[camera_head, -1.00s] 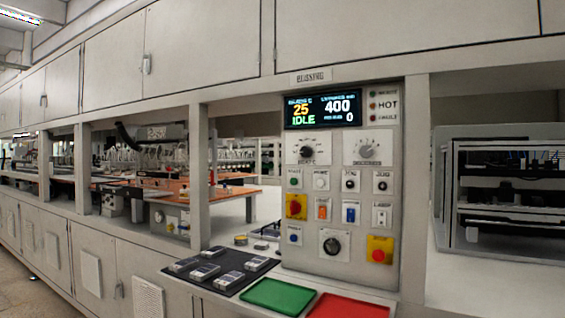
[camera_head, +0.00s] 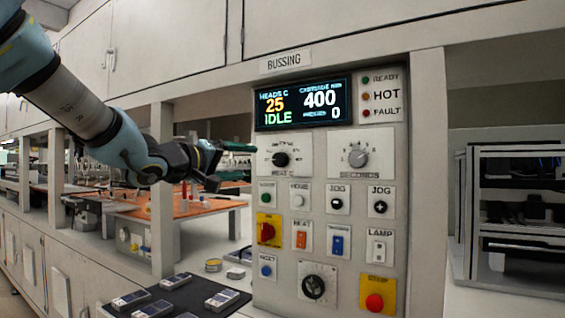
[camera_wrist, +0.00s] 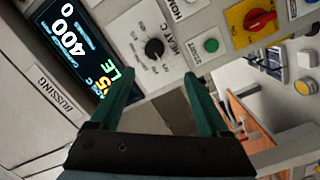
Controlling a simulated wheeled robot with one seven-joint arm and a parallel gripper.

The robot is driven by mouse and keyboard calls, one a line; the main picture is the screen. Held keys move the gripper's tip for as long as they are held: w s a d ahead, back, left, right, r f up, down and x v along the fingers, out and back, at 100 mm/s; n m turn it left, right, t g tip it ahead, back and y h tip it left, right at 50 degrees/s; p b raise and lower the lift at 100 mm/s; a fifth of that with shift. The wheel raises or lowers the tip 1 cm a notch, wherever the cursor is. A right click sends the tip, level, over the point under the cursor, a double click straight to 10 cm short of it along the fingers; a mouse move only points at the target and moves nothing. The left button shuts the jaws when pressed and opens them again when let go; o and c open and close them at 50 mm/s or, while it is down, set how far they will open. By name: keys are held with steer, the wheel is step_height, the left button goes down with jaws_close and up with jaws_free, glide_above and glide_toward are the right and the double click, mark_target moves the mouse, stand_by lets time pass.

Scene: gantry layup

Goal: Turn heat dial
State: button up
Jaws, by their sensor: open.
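The heat dial (camera_head: 281,159) is a black round knob on a white plate marked HEAT C, at the upper left of the control panel. In the wrist view the heat dial (camera_wrist: 154,48) shows upper middle, beyond my fingertips. My gripper (camera_head: 232,163) is left of the dial in the head view, its green fingers pointing toward the panel. In the wrist view my gripper (camera_wrist: 158,86) is open and empty, its two green fingers wide apart. The fingers look apart from the dial. The display (camera_head: 303,103) reads 25, IDLE, 400 and 0.
The seconds dial (camera_head: 357,157) sits right of the heat dial. Buttons and switches fill the rows below, including a red rotary switch (camera_head: 268,231) and a red stop button (camera_head: 375,302). A black mat (camera_head: 190,300) with several small modules lies below left. Open shelf space is behind my arm.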

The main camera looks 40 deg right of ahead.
mark_target(278, 160)
steer(key=shift+w+d+r+b, duration=0.1)
steer(key=shift+w+d+b, duration=0.1)
steer(key=shift+d, duration=1.65)
steer(key=shift+w+d+r+b, duration=0.1)
steer(key=shift+w+d+b, duration=0.05)
steer(key=shift+d, duration=1.75)
steer(key=shift+w+d+r+b, duration=0.1)
steer(key=shift+w+d+b, duration=0.1)
steer(key=shift+d, duration=1.65)
jaws_close()
